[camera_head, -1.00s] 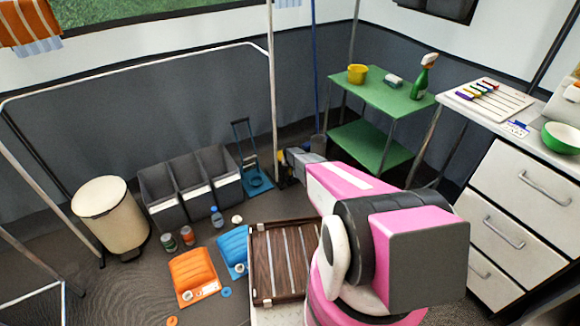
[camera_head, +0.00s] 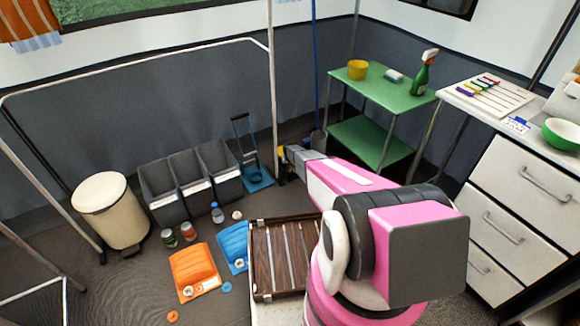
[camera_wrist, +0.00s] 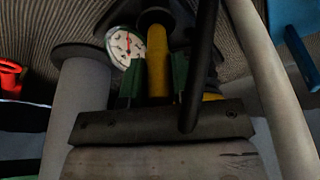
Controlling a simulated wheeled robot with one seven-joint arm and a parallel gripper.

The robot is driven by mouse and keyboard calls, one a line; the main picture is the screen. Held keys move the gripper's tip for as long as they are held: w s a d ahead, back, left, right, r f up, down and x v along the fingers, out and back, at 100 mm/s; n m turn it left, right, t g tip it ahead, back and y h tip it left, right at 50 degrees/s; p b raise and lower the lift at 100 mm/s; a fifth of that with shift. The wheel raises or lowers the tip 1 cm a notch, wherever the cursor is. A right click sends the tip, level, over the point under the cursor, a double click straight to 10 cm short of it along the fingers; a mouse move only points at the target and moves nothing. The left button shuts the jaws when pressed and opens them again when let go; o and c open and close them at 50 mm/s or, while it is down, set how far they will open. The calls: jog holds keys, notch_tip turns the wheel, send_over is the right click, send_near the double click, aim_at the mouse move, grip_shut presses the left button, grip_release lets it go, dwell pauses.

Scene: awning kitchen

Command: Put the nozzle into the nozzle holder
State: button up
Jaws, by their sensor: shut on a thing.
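In the wrist view, my gripper (camera_wrist: 155,82) has green fingertips shut on a yellow, rod-like part with a dark end, which I take to be the nozzle (camera_wrist: 157,60). A round white gauge with a red needle (camera_wrist: 124,47) is just left of it. A black hose-like bar (camera_wrist: 200,70) crosses in front on the right. In the head view, my gripper (camera_head: 283,165) is low, beside a light upright pole and right of a blue-based stand with a tall handle (camera_head: 257,180). The fingertips are small there. I cannot make out the nozzle holder for certain.
Grey bins (camera_head: 190,180) and a cream trash can (camera_head: 108,210) stand left. A brown slatted case (camera_head: 282,258) lies near my arm. A green shelf table (camera_head: 383,97) and white drawers (camera_head: 528,200) are right. Orange (camera_head: 192,270) and blue bags lie on the floor.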

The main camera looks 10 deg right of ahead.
jog(key=shift+f, duration=1.55)
dwell(0.5)
jog(key=o, duration=1.5)
jog(key=shift+c, duration=0.2)
jog(key=shift+r, duration=0.1)
jog(key=shift+r, duration=3.9)
jog(key=s+r+g, duration=0.1)
jog(key=s+r, duration=1.9)
jog(key=s, duration=0.2)
jog(key=s+r+n+g, duration=0.1)
jog(key=s+r+g, duration=0.1)
jog(key=s+r, duration=1.8)
jog(key=s, duration=0.3)
jog(key=shift+s+r+n, duration=0.3)
jog(key=shift+r, duration=0.1)
